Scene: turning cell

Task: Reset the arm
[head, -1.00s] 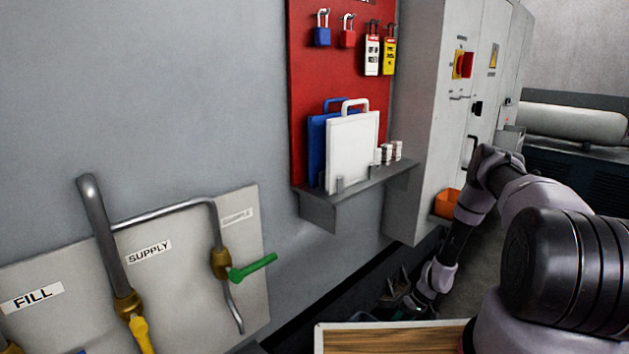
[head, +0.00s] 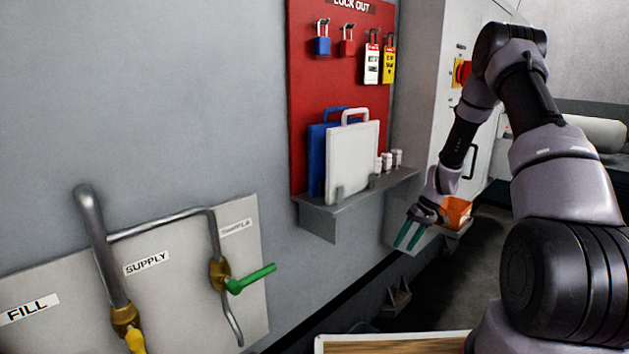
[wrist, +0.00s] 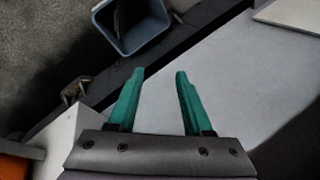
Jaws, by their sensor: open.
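My gripper (head: 407,236) has two green fingers and hangs at the lower end of my raised arm, right of the wall shelf and in front of the grey cabinet. Its fingers point down and a little left in the head view. In the wrist view my gripper (wrist: 158,95) shows its two fingers apart with nothing between them. The fingers appear clear of the surfaces around them.
An orange bin (head: 457,212) is close right of my gripper. The shelf (head: 345,200) with white and blue boards stands left, under the red lockout board (head: 300,90). Valve pipes with a green handle (head: 251,279) are lower left. A blue-grey bin (wrist: 148,42) stands below.

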